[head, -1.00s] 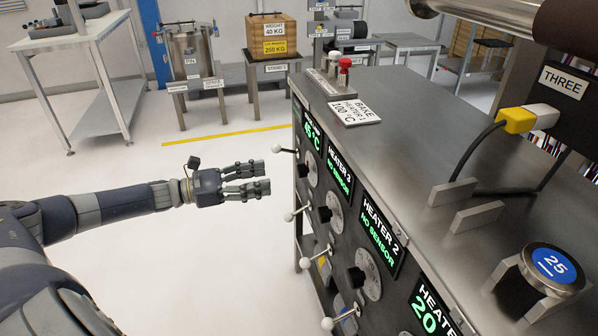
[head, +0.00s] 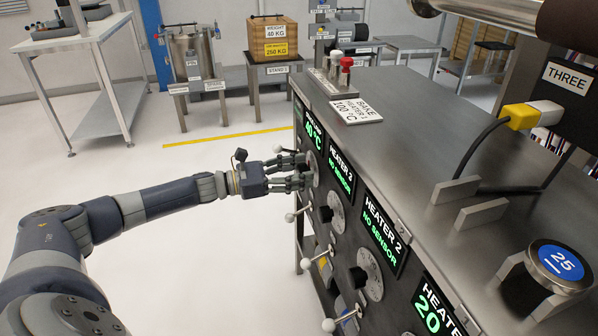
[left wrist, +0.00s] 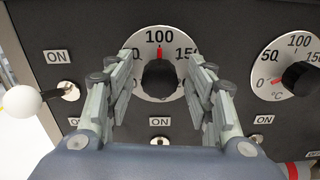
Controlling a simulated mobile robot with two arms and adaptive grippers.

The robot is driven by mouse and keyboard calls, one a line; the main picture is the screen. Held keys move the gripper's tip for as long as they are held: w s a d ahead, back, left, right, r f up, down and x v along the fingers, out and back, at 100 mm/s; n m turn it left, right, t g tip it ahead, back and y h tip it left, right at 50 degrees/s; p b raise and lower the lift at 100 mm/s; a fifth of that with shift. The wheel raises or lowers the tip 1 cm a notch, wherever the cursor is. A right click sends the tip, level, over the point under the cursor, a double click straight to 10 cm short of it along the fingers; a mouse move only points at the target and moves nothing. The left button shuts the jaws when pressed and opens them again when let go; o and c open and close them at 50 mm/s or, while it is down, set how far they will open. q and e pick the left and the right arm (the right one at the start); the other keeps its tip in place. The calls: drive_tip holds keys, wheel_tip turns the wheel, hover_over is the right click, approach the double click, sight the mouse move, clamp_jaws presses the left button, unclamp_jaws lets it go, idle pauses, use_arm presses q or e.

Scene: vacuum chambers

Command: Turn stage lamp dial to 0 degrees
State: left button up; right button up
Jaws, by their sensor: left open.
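In the left wrist view, a round white dial (left wrist: 143,55) with a black knob (left wrist: 159,78) sits straight ahead, its red pointer upright at 100. My left gripper (head: 305,170) is open, with its fingers on either side of this knob; I cannot tell whether they touch it. In the head view the gripper is at the far dial of the panel, and its fingers cover part of that dial. The display (head: 311,127) above it shows a green reading that looks like 40 °C; its name is too slanted to read surely. My right gripper is not in view.
A neighbouring dial (left wrist: 272,65) has its red pointer at 0. White-tipped toggle levers (head: 291,217) stick out from the panel below the dials, one (left wrist: 22,103) left of my fingers. The floor left of the panel is clear.

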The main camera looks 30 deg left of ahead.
use_arm(q)
drive_tip(key=shift+w, duration=0.1)
drive_tip(key=shift+c, duration=0.5)
drive_tip(key=c, duration=1)
drive_tip(key=shift+n, duration=0.3)
